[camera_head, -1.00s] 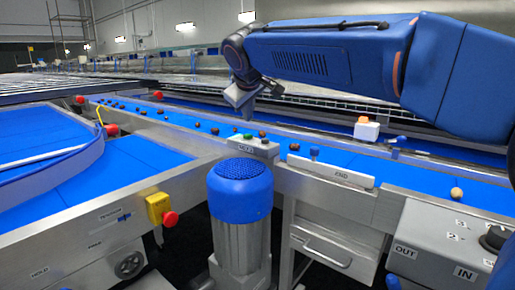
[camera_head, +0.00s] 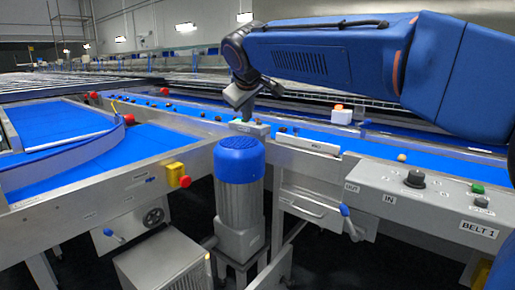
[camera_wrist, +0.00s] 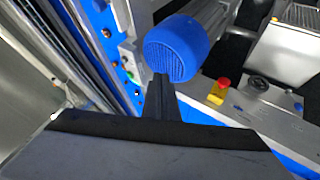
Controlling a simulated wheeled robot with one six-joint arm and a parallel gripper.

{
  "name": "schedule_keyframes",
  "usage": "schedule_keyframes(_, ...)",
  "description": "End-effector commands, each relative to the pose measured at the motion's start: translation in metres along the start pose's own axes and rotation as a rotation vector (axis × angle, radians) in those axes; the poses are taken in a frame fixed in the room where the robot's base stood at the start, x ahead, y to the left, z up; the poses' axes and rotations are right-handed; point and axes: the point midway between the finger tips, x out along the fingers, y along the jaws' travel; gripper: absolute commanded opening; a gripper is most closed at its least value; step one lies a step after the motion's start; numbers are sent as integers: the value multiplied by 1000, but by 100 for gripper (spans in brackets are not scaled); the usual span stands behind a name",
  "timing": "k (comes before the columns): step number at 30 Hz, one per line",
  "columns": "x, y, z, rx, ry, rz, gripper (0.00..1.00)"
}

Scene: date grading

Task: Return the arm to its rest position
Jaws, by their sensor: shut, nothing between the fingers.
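My blue arm reaches in from the right of the head view. Its end, my gripper (camera_head: 243,103), hangs above the blue conveyor belt near the middle of the picture. In the wrist view the dark fingers of my gripper (camera_wrist: 162,98) are together with nothing held. They point toward a motor with a blue domed cap (camera_wrist: 172,48), which also shows in the head view (camera_head: 240,160). The gripper appears apart from the motor and the belt.
Several small dates lie on the blue belt (camera_head: 330,135); one pale round item (camera_head: 402,157) lies further right. A grey control panel (camera_head: 440,195) with knobs stands at the right. A yellow box with a red button (camera_head: 176,175) is left of the motor. An orange-topped white box (camera_head: 341,115) stands behind.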

Motion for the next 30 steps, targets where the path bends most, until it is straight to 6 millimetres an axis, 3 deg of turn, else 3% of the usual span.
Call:
schedule_keyframes(11,-8,15,56,63,-42,-11,0)
schedule_keyframes(17,-14,23,106,121,-79,-23,0)
schedule_keyframes(23,-27,26,187,219,-136,-40,0)
schedule_keyframes(30,-46,6,309,379,-218,-66,0)
